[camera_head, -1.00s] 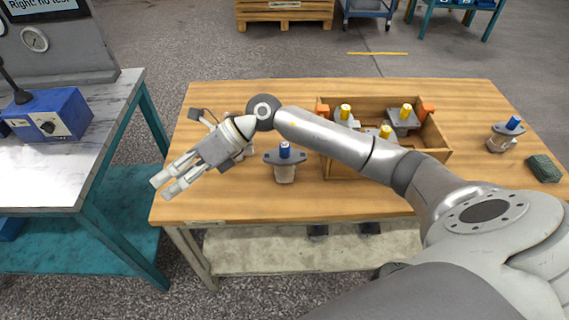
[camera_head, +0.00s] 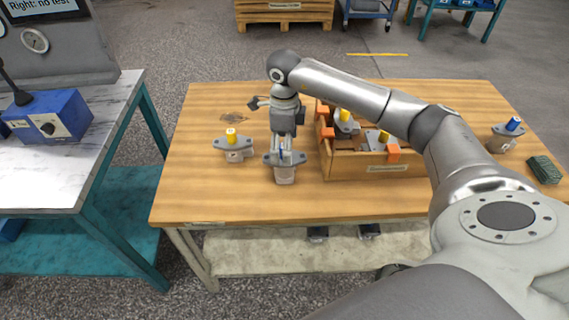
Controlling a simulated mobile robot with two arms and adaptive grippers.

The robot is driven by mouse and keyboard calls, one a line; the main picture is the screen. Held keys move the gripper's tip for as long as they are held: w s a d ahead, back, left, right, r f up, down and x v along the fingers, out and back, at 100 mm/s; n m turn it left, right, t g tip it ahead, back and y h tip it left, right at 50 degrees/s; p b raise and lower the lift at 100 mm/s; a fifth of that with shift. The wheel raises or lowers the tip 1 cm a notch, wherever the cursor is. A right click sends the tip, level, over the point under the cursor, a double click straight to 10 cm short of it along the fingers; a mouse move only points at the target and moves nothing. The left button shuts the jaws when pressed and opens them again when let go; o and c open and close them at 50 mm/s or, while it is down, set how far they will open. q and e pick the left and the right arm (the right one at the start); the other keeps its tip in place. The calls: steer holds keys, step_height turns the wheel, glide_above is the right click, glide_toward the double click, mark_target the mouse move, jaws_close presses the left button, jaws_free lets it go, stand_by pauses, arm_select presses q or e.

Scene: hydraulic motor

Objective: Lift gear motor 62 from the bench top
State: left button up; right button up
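A motor with a grey flange and a blue shaft cap (camera_head: 285,172) stands upright on the wooden bench top (camera_head: 215,195), left of the crate. My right gripper (camera_head: 286,153) points down right over it, its fingers at the blue cap, which is mostly hidden. I cannot tell whether the fingers are closed on it. A motor with a yellow cap (camera_head: 234,146) stands to its left, and another with a blue cap (camera_head: 504,136) stands at the right end of the bench. I cannot read which one is number 62. My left gripper is not in view.
A wooden crate (camera_head: 370,172) with yellow-capped motors and orange corners stands just right of the gripper, partly behind my arm. A dark green block (camera_head: 544,169) lies at the right edge. A side table (camera_head: 50,178) with a blue box (camera_head: 48,120) stands left.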

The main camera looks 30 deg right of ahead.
step_height(320, 180, down, 6)
steer(key=shift+s+r+p, duration=0.1)
steer(key=shift+r+p, duration=0.05)
steer(key=shift+p, duration=0.45)
steer(key=shift+c, duration=0.4)
steer(key=c, duration=1.7)
steer(key=shift+r, duration=0.1)
jaws_close()
